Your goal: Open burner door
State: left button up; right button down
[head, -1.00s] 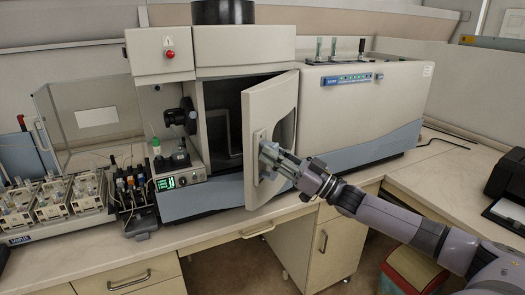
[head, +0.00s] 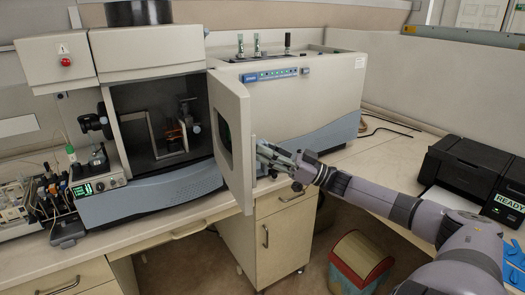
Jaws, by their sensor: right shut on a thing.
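The burner door (head: 234,135) is a tall cream panel with a dark window, hinged on its right side at the spectrometer (head: 290,95). It stands swung well out from the front, and the burner compartment (head: 155,120) behind it is open to view, with a copper-coloured part and a pale frame inside. My right gripper (head: 262,153) is at the outer face of the door, near its free edge, and is shut on the door handle (head: 254,148), which it mostly hides. My left gripper is not in view.
A black printer (head: 475,170) stands on the bench at the right. A red and yellow bin (head: 358,262) is on the floor below. Glassware and small modules (head: 35,205) crowd the left bench.

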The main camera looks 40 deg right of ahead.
jog(key=shift+s+d+r, duration=0.1)
jog(key=shift+d+r, duration=0.15)
jog(key=shift+d, duration=0.4)
jog(key=shift+s+d+r, duration=0.1)
jog(key=shift+d+r, duration=0.15)
jog(key=shift+d, duration=0.4)
jog(key=c, duration=1.4)
grip_release()
jog(key=shift+w, duration=0.15)
jog(key=shift+c, duration=0.2)
jog(key=shift+o, duration=0.8)
jog(key=shift+w+a+f, duration=0.15)
jog(key=shift+w, duration=0.2)
jog(key=shift+a, duration=0.1)
jog(key=shift+s, duration=0.1)
jog(key=shift+f, duration=0.1)
jog(key=v, duration=1.2)
